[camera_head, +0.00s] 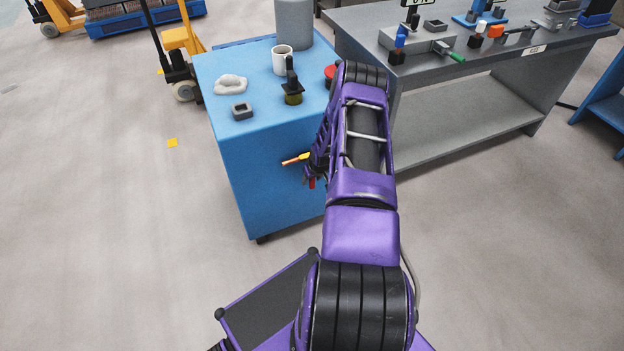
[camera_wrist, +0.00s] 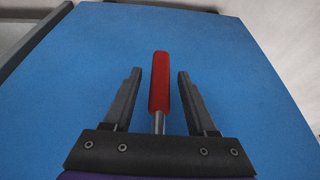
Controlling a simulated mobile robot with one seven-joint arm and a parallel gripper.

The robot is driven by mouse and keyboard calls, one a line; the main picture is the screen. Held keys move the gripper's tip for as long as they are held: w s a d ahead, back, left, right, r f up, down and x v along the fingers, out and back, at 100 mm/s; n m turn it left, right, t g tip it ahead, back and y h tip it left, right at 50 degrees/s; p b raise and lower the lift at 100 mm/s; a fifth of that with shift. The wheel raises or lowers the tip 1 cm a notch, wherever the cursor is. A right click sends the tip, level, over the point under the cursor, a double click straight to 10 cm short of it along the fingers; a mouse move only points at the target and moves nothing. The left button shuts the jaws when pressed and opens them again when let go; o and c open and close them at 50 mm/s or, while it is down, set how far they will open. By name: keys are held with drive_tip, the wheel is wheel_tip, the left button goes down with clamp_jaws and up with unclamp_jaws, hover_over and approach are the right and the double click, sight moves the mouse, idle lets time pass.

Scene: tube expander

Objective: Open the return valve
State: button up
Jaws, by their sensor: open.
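A red lever grip (camera_wrist: 159,82) on a short metal rod (camera_wrist: 158,123) lies between the two dark fingers of my gripper (camera_wrist: 159,74) in the wrist view. There is a gap on each side, and the fingers are open. The rod's lower end is hidden behind the gripper body. In the head view, a small red piece (camera_head: 312,184) shows beside my gripper, near the front face of the blue cabinet (camera_head: 268,178). A yellow-orange piece (camera_head: 296,160) sticks out to its left. My arm hides much of this area, and I cannot tell which piece is the return valve.
The cabinet top holds a white mug (camera_head: 282,60), a grey cylinder (camera_head: 294,25), a white lump (camera_head: 231,84), a dark block (camera_head: 242,111) and a dark fitting (camera_head: 291,92). A grey workbench (camera_head: 470,85) stands at right.

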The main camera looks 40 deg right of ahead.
clamp_jaws()
idle(1.3)
